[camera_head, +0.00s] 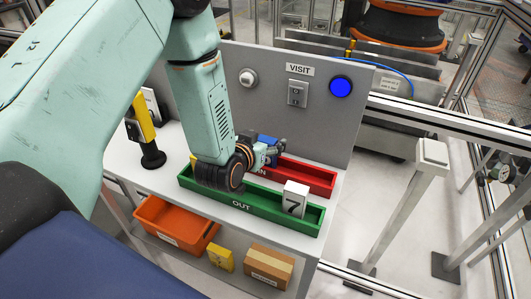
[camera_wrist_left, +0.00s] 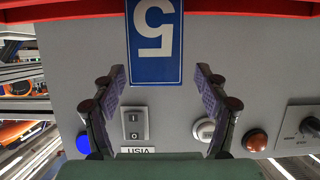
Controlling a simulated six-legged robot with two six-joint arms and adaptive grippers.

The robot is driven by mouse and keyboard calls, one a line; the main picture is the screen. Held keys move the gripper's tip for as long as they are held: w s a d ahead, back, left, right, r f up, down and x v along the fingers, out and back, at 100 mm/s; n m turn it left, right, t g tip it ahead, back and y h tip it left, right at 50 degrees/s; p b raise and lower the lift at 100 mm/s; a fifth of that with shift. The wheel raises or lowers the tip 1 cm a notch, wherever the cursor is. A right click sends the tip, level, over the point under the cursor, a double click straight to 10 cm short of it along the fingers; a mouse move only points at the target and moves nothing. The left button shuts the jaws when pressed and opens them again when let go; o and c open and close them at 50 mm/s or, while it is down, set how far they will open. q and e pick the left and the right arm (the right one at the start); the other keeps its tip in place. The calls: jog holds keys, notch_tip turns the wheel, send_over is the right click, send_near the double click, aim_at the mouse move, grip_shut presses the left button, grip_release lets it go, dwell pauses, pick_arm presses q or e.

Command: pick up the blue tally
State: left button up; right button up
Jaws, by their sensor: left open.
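The blue tally (camera_head: 267,140), with a white 5, stands at the red IN tray (camera_head: 318,178); my left arm partly hides it in the head view. In the left wrist view the tally (camera_wrist_left: 154,45) appears upside down, with its lower end between the lines of my open left gripper's (camera_wrist_left: 160,70) fingers. Gaps show on both sides, and I cannot tell whether the fingers reach around it. In the head view my left gripper (camera_head: 272,152) is beside the tally. My right gripper is not in view.
A white tally (camera_head: 293,199) with a 7 stands in the green OUT tray (camera_head: 240,207), close to my left wrist. A grey panel (camera_head: 330,115) with a switch (camera_head: 297,93) and a blue button (camera_head: 341,87) rises behind. An orange bin (camera_head: 175,225) sits below the top.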

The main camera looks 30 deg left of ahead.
pick_arm(q)
jog(key=shift+w+d, duration=0.35)
jog(key=shift+s+a+f, duration=0.1)
jog(key=shift+a, duration=0.2)
jog(key=c, duration=0.5)
jog(key=shift+d, duration=0.25)
jog(key=c, duration=0.6)
jog(key=shift+c, duration=0.9)
jog(key=shift+a, duration=0.2)
